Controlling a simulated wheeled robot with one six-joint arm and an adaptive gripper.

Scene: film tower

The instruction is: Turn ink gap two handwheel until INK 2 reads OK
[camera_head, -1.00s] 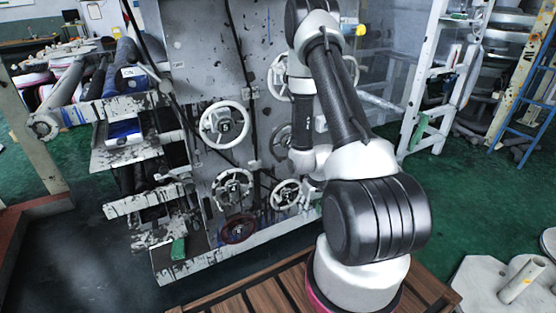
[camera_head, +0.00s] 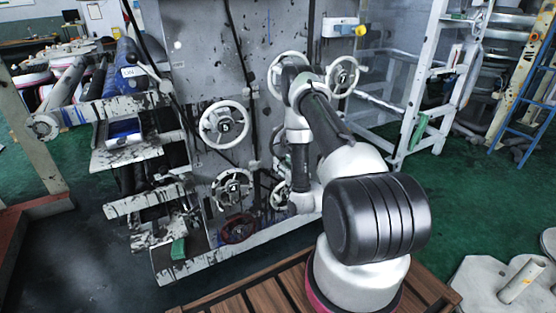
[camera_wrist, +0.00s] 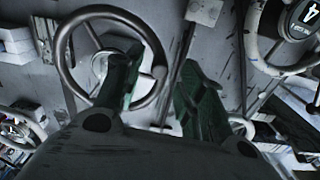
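In the wrist view, a dark grey metal handwheel (camera_wrist: 66,50) fills the upper left, and its label cannot be read. My gripper (camera_wrist: 156,70) is open with green-lined fingers. The left finger overlaps the wheel's interior and the right finger is outside its right rim, so the rim passes between them. Contact cannot be told. In the head view, my arm hides the gripper and probably this wheel. White handwheels (camera_head: 225,124) and (camera_head: 233,188) show on the grey panel. Which one is ink gap two, and any INK 2 reading, cannot be made out.
Another wheel marked 4 (camera_wrist: 300,20) is close at the upper right in the wrist view. A dark red wheel (camera_head: 238,228) sits low on the panel, and a white wheel (camera_head: 342,76) is at upper right. Blue rollers (camera_head: 128,68) stand left.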

